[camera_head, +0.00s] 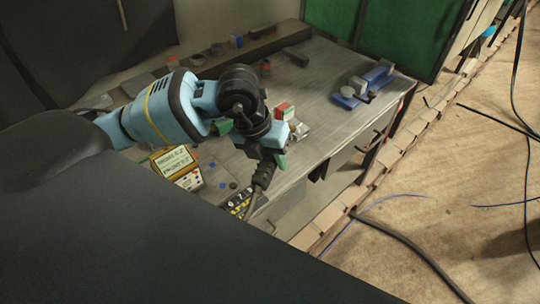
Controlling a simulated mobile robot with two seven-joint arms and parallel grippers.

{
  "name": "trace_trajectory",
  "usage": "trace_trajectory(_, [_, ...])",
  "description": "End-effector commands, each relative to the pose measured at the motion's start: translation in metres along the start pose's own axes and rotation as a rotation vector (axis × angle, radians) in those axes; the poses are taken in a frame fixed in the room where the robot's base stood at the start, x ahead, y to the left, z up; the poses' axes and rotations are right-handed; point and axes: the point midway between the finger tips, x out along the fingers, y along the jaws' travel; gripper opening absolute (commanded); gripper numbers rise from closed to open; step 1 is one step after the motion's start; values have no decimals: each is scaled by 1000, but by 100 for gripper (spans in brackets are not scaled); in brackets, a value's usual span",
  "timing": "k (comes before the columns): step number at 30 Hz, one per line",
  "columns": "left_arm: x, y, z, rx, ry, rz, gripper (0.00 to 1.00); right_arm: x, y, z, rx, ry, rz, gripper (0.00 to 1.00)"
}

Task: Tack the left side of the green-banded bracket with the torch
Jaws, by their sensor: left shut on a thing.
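My left arm comes in from the left, and its gripper (268,158) points down over the workbench's near edge. It is shut on a dark, ribbed handle with a cable, which looks like the torch (262,176). The torch's tip is hidden behind the gripper. A small block with a red top and pale and green sides (284,110) stands on the bench just beyond the gripper. I cannot tell whether it is the green-banded bracket; no bracket shows clearly, and my wrist hides part of the bench. My right gripper is not in view.
Cables (400,238) lie on the floor at right. The bench's middle is mostly clear.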

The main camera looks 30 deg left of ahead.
Motion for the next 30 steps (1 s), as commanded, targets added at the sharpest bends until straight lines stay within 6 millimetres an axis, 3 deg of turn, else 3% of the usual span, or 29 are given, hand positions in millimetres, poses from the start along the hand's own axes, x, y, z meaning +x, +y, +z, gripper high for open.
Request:
trace_trajectory(6, [-6,-2,3,-241,-84,13,6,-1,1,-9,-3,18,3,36])
trace_trajectory(10, [-6,-1,4,-312,-107,19,6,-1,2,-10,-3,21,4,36])
trace_trajectory(20, [-3,0,5,-337,-112,22,6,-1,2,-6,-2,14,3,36])
trace_trajectory(30, [18,5,16,-336,-105,24,6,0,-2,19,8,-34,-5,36])
